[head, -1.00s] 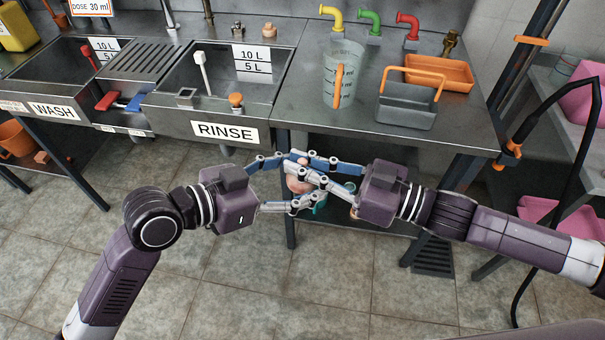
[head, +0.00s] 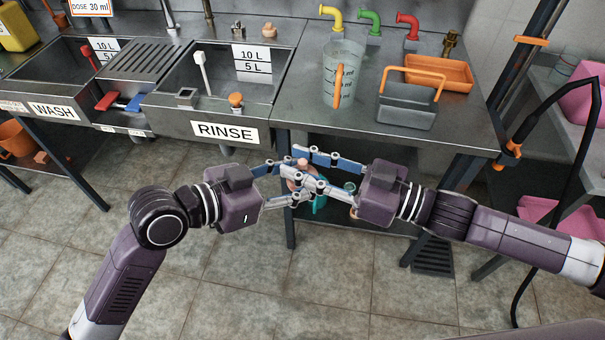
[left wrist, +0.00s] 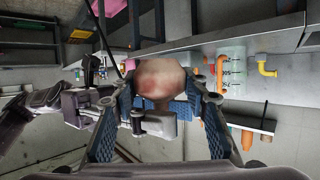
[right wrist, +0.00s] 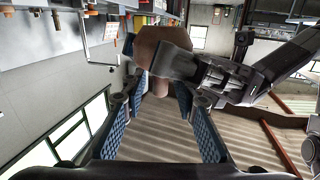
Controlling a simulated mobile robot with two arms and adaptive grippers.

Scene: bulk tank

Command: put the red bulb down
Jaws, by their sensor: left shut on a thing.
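The red bulb, pinkish with a redder patch in the left wrist view (left wrist: 158,88), is held in the air between my two grippers, in front of the bench. In the head view only a small part of the bulb (head: 302,163) shows among the fingers. My left gripper (head: 298,182) is shut on it, with a finger on each side. My right gripper (head: 307,166) reaches in from the right with its fingers spread around the same spot. In the right wrist view the bulb (right wrist: 148,47) lies at the far end of the open fingers, partly hidden by the left gripper.
The steel bench (head: 305,110) behind carries a clear measuring jug (head: 341,62), a grey caddy (head: 405,110) and an orange tray (head: 445,72). The rinse sink (head: 215,80) and wash sink (head: 45,70) lie left. The bench's left part is bare.

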